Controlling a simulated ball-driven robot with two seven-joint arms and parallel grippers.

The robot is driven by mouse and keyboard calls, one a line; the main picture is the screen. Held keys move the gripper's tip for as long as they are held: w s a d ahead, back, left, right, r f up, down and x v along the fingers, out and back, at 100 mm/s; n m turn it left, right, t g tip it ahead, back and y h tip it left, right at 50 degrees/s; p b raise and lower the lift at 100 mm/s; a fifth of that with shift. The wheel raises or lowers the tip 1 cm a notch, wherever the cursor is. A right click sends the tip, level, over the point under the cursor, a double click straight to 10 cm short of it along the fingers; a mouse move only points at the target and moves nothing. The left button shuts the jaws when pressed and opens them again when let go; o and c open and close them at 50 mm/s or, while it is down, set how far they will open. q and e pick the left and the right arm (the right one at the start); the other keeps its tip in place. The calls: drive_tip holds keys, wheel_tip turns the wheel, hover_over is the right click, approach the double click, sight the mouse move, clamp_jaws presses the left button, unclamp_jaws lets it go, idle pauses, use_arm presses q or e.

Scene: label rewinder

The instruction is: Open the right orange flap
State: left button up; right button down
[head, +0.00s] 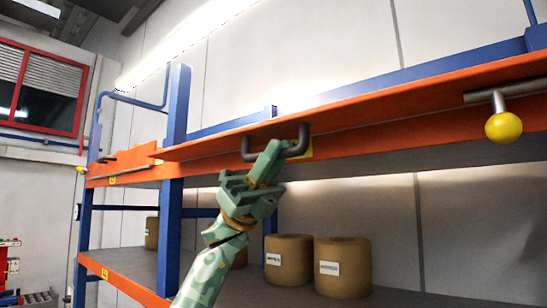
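The long right orange flap (400,98) runs along the front of the upper shelf, from beside the blue post to the right edge of the head view. Its dark U-shaped handle (298,148) sits near the flap's left part. My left gripper (270,155) reaches up from below and overlaps the handle's bar. The fingers cover part of the bar, and I cannot tell whether they are closed around it. The flap looks tilted outward from the orange beam beneath it, though its exact angle is unclear. My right gripper is not in view.
A yellow ball (503,127) on a grey bar (490,95) juts out at the right. A blue post (175,130) stands left of my arm. Brown rolls (342,268) stand on the lower shelf (130,264). A shorter orange flap (122,162) is at the left.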

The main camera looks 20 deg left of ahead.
use_arm(q)
drive_tip(key=o, duration=0.4)
drive_tip(key=shift+d, duration=0.15)
drive_tip(key=b+v, duration=0.3)
drive_tip(key=v, duration=1.3)
drive_tip(key=shift+f, duration=0.1)
